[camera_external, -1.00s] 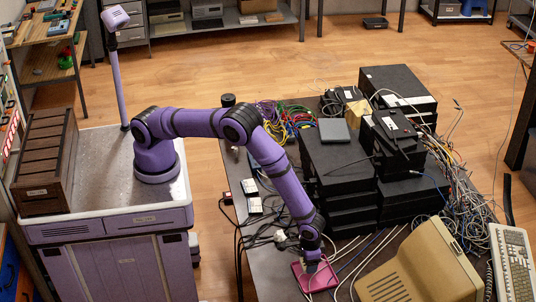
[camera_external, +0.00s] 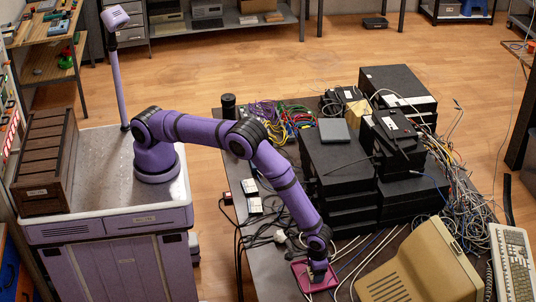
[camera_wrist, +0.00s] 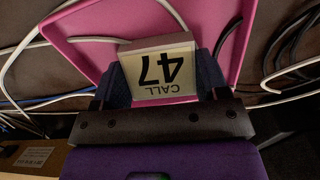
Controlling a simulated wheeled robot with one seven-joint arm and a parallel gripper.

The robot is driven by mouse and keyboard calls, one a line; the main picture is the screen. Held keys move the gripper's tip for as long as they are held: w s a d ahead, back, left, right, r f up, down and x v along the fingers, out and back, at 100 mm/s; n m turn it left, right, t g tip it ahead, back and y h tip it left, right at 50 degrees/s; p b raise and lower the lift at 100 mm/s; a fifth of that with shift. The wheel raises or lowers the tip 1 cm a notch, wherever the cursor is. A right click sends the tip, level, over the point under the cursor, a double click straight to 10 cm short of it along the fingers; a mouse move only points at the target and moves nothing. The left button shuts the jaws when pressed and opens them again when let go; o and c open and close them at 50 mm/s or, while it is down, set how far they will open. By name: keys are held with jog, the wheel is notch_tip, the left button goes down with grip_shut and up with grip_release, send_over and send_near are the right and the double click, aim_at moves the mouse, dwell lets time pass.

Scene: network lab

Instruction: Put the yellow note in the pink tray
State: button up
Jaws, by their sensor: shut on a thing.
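The yellow note (camera_wrist: 157,68), a pale block marked "CALL 47", sits between the two fingers of my gripper (camera_wrist: 161,80) in the wrist view. The pink tray (camera_wrist: 90,25) spreads behind and beyond it. In the external view, my gripper (camera_external: 317,277) points down over the pink tray (camera_external: 299,272) near the table's front edge, and the note is hidden or too small to make out. I cannot tell whether the note touches the tray floor.
A beige monitor (camera_external: 420,265) stands close to the right of the tray, with a keyboard (camera_external: 513,262) beyond. Black boxes (camera_external: 335,165) are stacked behind. White and dark cables (camera_wrist: 30,50) run around and across the tray.

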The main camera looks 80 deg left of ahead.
jog(key=o, duration=1)
jog(key=shift+c, duration=0.2)
jog(key=shift+r, duration=0.1)
notch_tip(320, 180, up, 12)
jog(key=w+a+r+t+h, duration=0.1)
jog(key=a+r, duration=0.6)
jog(key=r, duration=0.3)
jog(key=w+a+r, duration=0.2)
jog(key=a+r, duration=0.5)
jog(key=r, duration=0.4)
jog(key=s+a+r+t, duration=0.1)
jog(key=s+a+r, duration=0.2)
jog(key=a+r, duration=0.4)
jog(key=s+a+r, duration=0.3)
jog(key=a+r, duration=0.4)
jog(key=a, duration=0.1)
jog(key=s+a+r+t, duration=0.1)
jog(key=s+a+r, duration=0.3)
jog(key=s+a, duration=0.3)
jog(key=s+a+r+t, duration=0.1)
jog(key=s+a+r, duration=0.3)
jog(key=s+a, duration=0.3)
jog(key=s+a+f, duration=0.1)
jog(key=s+a, duration=0.2)
jog(key=s, duration=0.4)
jog(key=s+a+f+t+y, duration=0.1)
jog(key=s+a, duration=0.2)
jog(key=s, duration=0.4)
jog(key=shift+s, duration=0.2)
